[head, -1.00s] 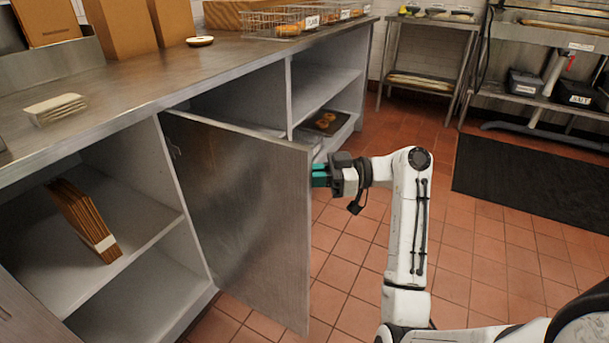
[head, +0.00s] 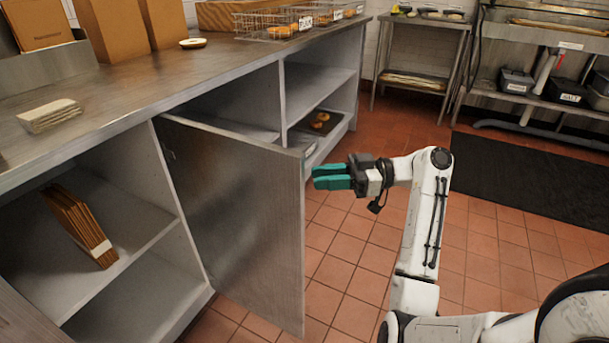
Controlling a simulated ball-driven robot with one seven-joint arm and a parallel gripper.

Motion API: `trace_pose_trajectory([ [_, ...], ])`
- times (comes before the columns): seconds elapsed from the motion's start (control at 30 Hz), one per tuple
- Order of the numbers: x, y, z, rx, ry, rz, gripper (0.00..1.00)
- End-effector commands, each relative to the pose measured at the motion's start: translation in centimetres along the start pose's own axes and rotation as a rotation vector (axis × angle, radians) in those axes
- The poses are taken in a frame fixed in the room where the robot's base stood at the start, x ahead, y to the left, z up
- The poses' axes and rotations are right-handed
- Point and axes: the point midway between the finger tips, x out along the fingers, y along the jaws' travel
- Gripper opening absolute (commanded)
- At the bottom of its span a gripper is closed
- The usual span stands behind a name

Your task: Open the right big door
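A big grey metal cabinet door (head: 235,225) stands swung out from the front of the counter, hinged at its left edge near the middle post. The shelves on both sides of it are exposed. My gripper (head: 316,177), with teal fingers, is just to the right of the door's free edge, pointing left toward it. A narrow gap shows between the fingertips and the door edge. The two fingers look slightly apart with nothing between them. The door's far face is hidden.
The steel counter (head: 130,85) carries boxes, napkins and wire baskets (head: 285,22) of bagels. A tray (head: 322,122) with bagels sits on a lower shelf behind the door. Tiled floor (head: 350,250) is clear right of the door; a black mat (head: 540,185) lies farther right.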

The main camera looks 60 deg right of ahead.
Motion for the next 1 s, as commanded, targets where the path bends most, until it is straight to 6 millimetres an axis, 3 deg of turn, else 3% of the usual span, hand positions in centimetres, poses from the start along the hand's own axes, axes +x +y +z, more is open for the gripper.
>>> trace_pose_trajectory([
  [0.1,-2.1,0.1,-0.2,-0.001,0.001,0.001,0.29],
  [0.3,-3.8,0.0,-0.1,-0.001,0.000,-0.001,0.29],
  [1.0,-4.0,0.0,0.0,-0.001,0.000,-0.002,0.29],
])
